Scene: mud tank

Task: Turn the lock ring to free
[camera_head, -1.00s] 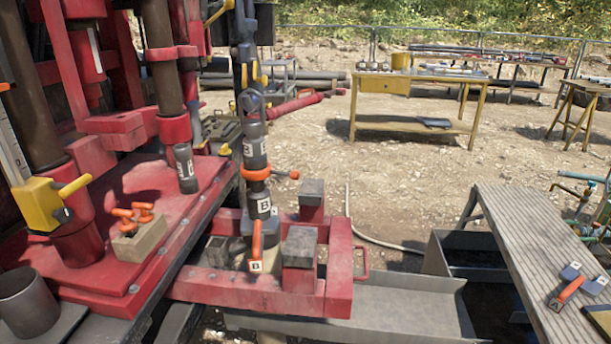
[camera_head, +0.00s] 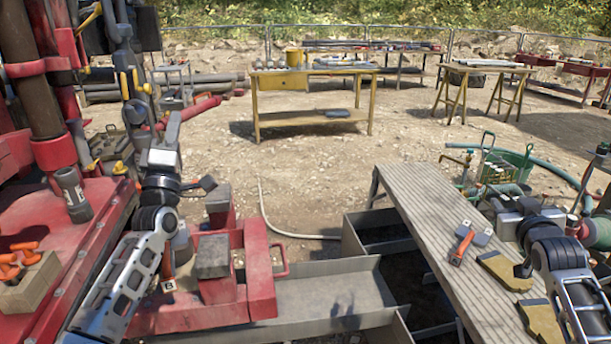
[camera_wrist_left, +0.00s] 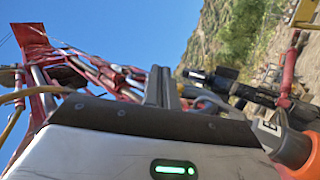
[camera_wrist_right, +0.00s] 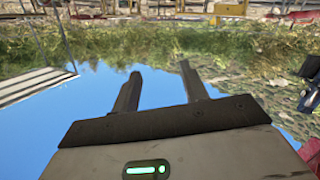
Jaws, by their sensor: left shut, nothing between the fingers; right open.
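My left gripper (camera_head: 172,128) points up beside the dark upright pipe string at the left of the head view. Its fingers are together and empty in the left wrist view (camera_wrist_left: 161,87). My right gripper is open and empty in the right wrist view (camera_wrist_right: 160,80), above the walkway's right side.
Red clamp beams with grey blocks (camera_head: 213,255) stand right of my left arm. An orange-handled tool (camera_head: 462,246) lies on the ribbed walkway (camera_head: 430,215). A wooden block with orange pieces (camera_head: 28,285) sits on the red deck. A yellow bench (camera_head: 310,75) stands far back.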

